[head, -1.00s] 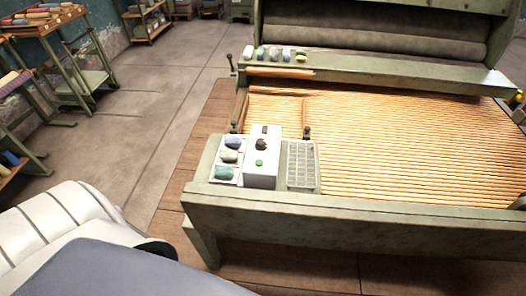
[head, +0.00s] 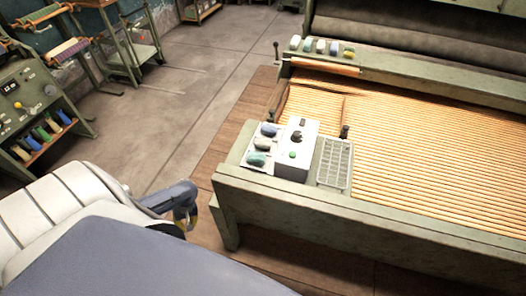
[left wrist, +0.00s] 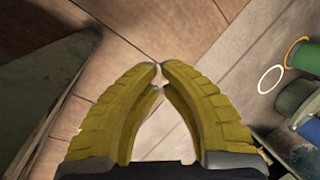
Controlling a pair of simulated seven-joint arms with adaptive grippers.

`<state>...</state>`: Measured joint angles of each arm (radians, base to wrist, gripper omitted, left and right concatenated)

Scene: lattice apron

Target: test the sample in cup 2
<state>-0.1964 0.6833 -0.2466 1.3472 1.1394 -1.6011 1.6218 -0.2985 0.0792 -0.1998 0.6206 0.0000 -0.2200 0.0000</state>
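A white tester box (head: 295,142) with a dark round part on top and a green button (head: 292,155) stands on the corner of the green machine frame. I see no readable numbers, so I cannot tell which is cup 2. My left gripper (head: 190,225) hangs left of the machine, apart from the tray. In the left wrist view its yellow fingers (left wrist: 160,75) meet almost tip to tip with nothing between them. My right gripper is not in view.
A gridded tray (head: 335,163) lies right of the box, beside orange cords (head: 430,135) stretched over the machine. Several more lumps (head: 321,46) line the back rail. Floor between is clear.

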